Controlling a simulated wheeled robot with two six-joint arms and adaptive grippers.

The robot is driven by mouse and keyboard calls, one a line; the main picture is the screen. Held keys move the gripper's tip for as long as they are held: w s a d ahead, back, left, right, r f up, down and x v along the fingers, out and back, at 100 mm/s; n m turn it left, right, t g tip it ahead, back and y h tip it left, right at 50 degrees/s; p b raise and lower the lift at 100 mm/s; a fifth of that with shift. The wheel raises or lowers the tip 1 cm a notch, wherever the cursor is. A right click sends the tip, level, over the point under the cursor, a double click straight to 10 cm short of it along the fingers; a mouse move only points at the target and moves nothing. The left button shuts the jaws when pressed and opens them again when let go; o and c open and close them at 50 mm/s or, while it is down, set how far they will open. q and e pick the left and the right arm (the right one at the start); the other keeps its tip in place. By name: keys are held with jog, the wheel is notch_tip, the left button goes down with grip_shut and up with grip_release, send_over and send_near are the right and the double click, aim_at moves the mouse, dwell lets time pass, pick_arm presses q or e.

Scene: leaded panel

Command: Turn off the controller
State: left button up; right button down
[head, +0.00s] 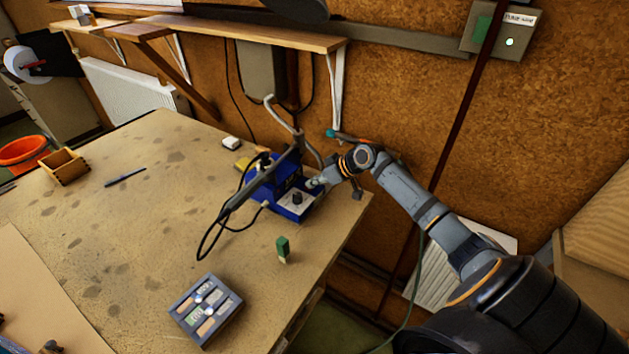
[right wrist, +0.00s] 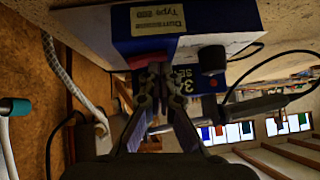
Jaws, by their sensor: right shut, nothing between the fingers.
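The controller (head: 262,186) is a blue box with a pale front panel and a black knob (head: 297,198). It stands near the right edge of the workbench. In the right wrist view the controller (right wrist: 125,22) fills the top, with a yellowish label (right wrist: 157,20) and the knob (right wrist: 212,58). My right gripper (head: 314,184) is shut and empty, close to the controller's right side. In the right wrist view the gripper's fingertips (right wrist: 153,72) are together near the label, left of the knob. Contact cannot be told. My left gripper is out of view.
A dark iron-like tool (head: 250,188) slants across the controller, its black cable looping on the workbench (head: 150,235). A green block (head: 283,246) and a grey tray of small pieces (head: 190,320) are nearer. A wooden box (head: 65,178) stands far left. The bench middle is mostly clear.

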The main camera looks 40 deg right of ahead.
jog(key=shift+d+f, duration=0.1)
jog(key=shift+d, duration=0.05)
jog(key=shift+w+d, duration=0.35)
jog(key=shift+d, duration=0.35)
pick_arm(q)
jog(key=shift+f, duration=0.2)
